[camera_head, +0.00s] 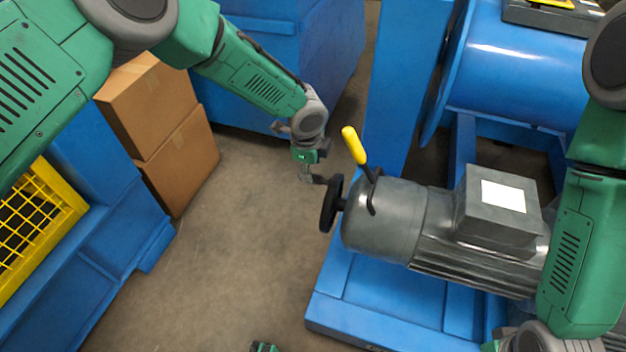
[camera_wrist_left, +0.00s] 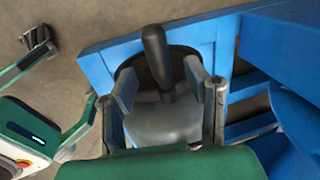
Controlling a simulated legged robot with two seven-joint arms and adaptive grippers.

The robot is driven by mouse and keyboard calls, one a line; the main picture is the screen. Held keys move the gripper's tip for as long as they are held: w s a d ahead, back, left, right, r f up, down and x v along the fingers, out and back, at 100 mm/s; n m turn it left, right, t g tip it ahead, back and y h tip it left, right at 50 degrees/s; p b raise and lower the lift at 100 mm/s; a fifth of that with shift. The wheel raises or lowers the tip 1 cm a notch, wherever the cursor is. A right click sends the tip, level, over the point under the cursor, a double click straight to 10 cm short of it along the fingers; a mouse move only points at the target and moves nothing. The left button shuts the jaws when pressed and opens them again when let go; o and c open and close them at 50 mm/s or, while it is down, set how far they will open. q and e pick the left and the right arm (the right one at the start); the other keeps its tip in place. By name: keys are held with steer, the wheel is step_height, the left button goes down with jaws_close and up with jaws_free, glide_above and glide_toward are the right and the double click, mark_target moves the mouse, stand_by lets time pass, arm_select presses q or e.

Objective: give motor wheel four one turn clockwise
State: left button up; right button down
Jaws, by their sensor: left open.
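The motor wheel is a black handwheel (camera_head: 331,203) on a short shaft at the left end of a grey motor (camera_head: 385,222). My left gripper (camera_head: 315,179) is by the wheel's upper left rim in the head view. No number shows on the wheel.
A yellow-handled lever (camera_head: 354,146) rises from the motor close to the wheel. The motor sits on a blue frame (camera_head: 380,300). A blue drum (camera_head: 520,70) is behind. Cardboard boxes (camera_head: 180,165) and a yellow grille (camera_head: 35,220) stand left. Bare floor lies between.

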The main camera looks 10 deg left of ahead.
arm_select(q)
steer(key=f, duration=0.2)
steer(key=f+b, duration=0.1)
steer(key=shift+w+a, duration=0.15)
steer(key=shift+w, duration=0.1)
steer(key=shift+w+a+f, duration=0.1)
steer(key=shift+w+f, duration=0.05)
steer(key=shift+f, duration=0.45)
steer(key=shift+d, duration=0.2)
steer(key=shift+c, duration=0.8)
jaws_close()
steer(key=shift+s+a, duration=0.2)
steer(key=shift+s, duration=0.1)
